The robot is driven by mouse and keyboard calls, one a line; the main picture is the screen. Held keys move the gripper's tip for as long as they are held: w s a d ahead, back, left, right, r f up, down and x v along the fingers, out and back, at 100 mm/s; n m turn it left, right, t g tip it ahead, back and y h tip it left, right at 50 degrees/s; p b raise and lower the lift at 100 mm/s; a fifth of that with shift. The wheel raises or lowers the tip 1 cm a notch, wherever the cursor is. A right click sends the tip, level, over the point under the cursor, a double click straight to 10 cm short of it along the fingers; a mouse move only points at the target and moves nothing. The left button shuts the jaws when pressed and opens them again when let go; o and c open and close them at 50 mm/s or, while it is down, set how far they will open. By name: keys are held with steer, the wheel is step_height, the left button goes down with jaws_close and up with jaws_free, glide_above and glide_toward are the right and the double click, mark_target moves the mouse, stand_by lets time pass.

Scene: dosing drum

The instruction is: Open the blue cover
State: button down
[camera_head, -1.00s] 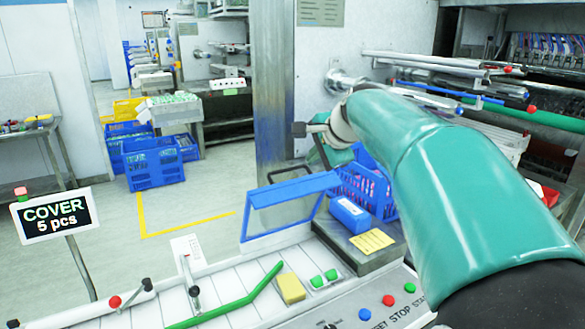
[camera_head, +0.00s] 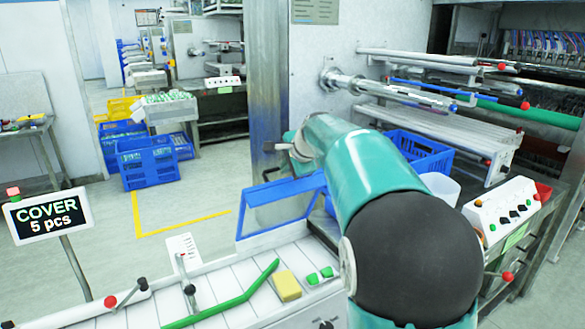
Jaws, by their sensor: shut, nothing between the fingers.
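The blue cover (camera_head: 285,191) is a blue frame around a see-through pane. It stands tilted upright at the far edge of the white slatted machine top, in the middle of the view. Its right end is close to my teal arm, which passes in front of that area. My gripper (camera_head: 275,146) is shut and empty, above and behind the cover's top edge, and looks apart from it. The gripper is small and partly hidden by my wrist, so its fingertips are hard to make out.
A sign reading "COVER 5 pcs" (camera_head: 47,217) stands at left. A green bar (camera_head: 230,302), a yellow block (camera_head: 287,286) and small levers (camera_head: 187,287) are on the machine top. A metal post (camera_head: 268,80) rises behind my gripper. Blue crates (camera_head: 147,167) stand on the floor further back.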

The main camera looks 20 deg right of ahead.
steer(key=shift+w, duration=0.1)
steer(key=w+a+r, duration=0.1)
steer(key=w, duration=0.7)
steer(key=shift+w+a+r, duration=0.15)
steer(key=shift+w+r, duration=0.1)
steer(key=shift+r, duration=0.15)
